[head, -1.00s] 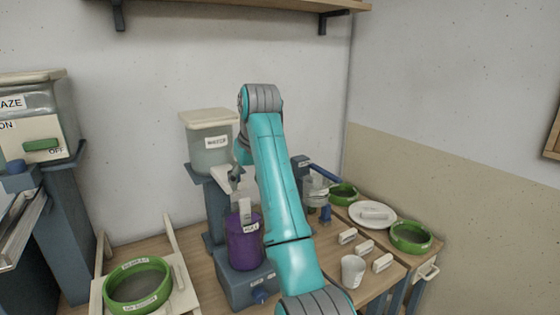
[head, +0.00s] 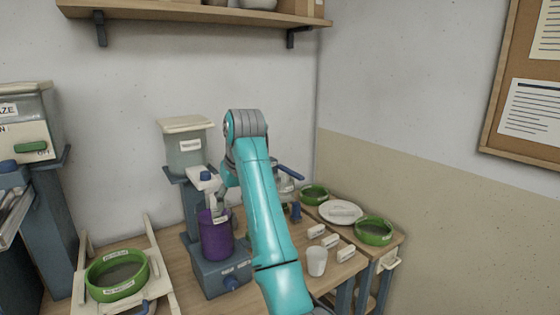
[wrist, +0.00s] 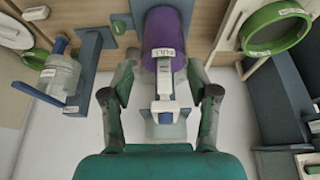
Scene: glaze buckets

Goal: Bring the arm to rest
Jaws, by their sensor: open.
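My gripper (wrist: 160,78) is open in the wrist view, its two fingers apart with nothing held between them. The purple bucket (wrist: 166,30), with a white label, lies beyond the fingertips, and a white tap-like part shows between the fingers. In the head view my teal arm (head: 264,210) is raised and bent, its forearm passing in front of the bench. The purple bucket (head: 216,240) stands on a blue-grey base (head: 218,275), left of the arm. My gripper is mostly hidden behind the arm there.
A water container (head: 187,150) stands behind the bucket. A green ring-shaped tub (head: 117,277) is on the left rack. A white cup (head: 317,261), a white plate (head: 340,212) and green bowls (head: 374,231) are right of the arm. A shelf (head: 190,14) hangs above; the wall space below it is clear.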

